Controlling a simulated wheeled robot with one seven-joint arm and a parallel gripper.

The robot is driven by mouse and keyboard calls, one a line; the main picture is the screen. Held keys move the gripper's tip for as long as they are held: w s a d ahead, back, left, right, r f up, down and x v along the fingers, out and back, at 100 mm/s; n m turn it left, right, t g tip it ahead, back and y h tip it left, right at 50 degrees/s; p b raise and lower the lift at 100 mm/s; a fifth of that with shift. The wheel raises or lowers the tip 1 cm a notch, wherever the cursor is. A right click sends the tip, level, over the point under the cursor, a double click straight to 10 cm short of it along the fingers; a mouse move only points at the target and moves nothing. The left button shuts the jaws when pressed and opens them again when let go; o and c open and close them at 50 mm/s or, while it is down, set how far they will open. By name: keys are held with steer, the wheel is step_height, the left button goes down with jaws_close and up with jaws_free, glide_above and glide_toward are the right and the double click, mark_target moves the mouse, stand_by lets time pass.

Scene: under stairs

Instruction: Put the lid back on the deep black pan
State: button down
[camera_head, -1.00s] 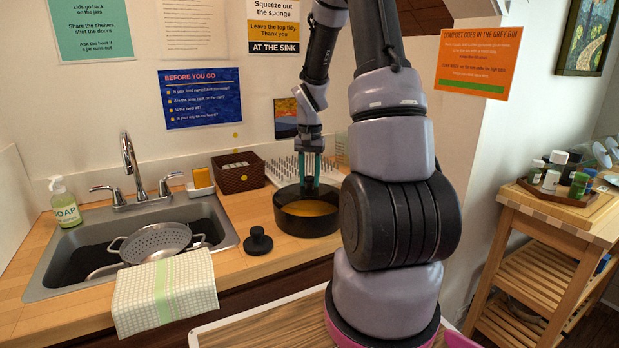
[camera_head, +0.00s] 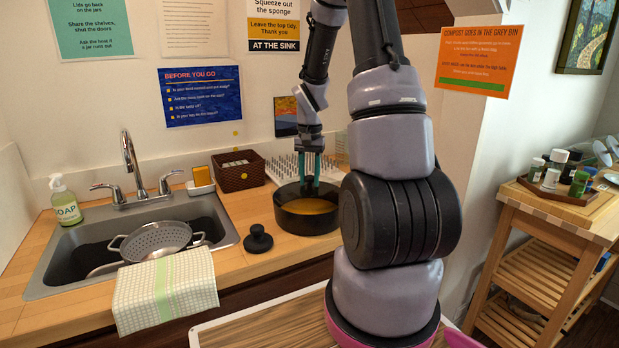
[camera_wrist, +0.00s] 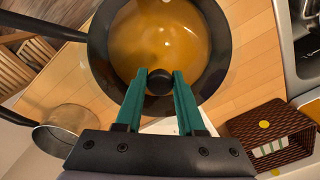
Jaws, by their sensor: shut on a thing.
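The deep black pan (camera_head: 288,220) stands on the wooden counter right of the sink, with an orange-brown surface showing inside its rim. It fills the top middle of the wrist view (camera_wrist: 222,50), its handle pointing left. My gripper (camera_head: 309,190) points down over the pan. In the wrist view its green fingers (camera_wrist: 160,80) are shut on a round black knob (camera_wrist: 159,85) above the brown surface. The knob looks like a lid's handle. A clear lid under it cannot be made out for sure, nor whether it touches the rim.
A black knobbed disc (camera_head: 258,240) lies on the counter in front of the pan. A brown basket (camera_head: 238,178) and white peg rack (camera_head: 284,168) stand behind. The sink holds a colander (camera_head: 156,242). A metal pot (camera_wrist: 68,122) shows in the wrist view.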

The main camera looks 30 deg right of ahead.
mark_target(309, 177)
steer(key=shift+f, duration=0.75)
jaws_free()
stand_by(0.4)
steer(key=shift+r, duration=3)
